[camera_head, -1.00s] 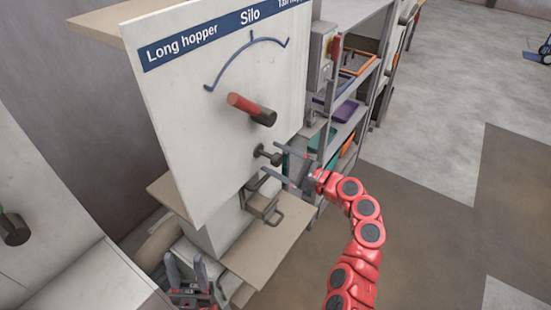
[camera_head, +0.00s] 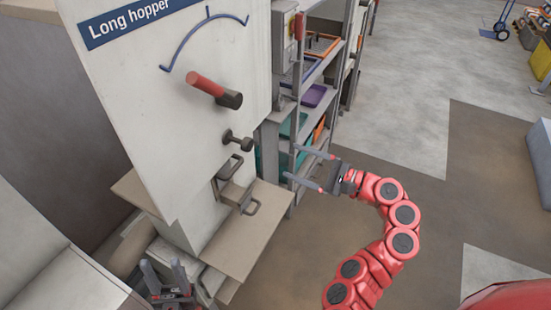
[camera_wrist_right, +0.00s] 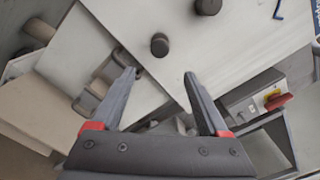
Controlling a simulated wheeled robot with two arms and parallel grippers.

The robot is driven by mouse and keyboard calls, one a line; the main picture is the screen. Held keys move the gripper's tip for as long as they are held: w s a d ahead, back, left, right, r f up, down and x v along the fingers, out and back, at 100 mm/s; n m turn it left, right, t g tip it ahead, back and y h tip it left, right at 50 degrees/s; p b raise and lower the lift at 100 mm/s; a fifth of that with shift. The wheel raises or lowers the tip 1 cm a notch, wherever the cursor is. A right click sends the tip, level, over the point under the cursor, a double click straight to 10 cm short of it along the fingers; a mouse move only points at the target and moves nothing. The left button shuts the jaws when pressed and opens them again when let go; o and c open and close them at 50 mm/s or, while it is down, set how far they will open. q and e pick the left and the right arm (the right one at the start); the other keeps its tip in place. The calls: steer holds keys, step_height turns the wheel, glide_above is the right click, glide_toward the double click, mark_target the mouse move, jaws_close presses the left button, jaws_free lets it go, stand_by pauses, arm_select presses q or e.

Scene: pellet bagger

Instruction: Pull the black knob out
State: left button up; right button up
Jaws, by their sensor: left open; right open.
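The black knob (camera_head: 245,144) sticks out on a short stem from the white panel (camera_head: 150,120), below the red-handled lever (camera_head: 208,86). In the right wrist view the knob (camera_wrist_right: 160,46) shows as a dark round end just beyond the fingertips. My right gripper (camera_head: 292,163) is open and empty, to the right of the knob with a clear gap. Its two fingers (camera_wrist_right: 159,76) are spread apart in the wrist view. My left gripper (camera_head: 164,272) is open, low at the left, below the panel and away from the knob.
A metal bracket with handles (camera_head: 236,190) sits below the knob, above a beige ledge (camera_head: 245,250). Shelves with coloured trays (camera_head: 314,95) stand behind my right gripper. A control box with a red switch (camera_wrist_right: 278,101) is at the right in the wrist view. The floor at right is open.

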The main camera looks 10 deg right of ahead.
steer(key=shift+v, duration=1.25)
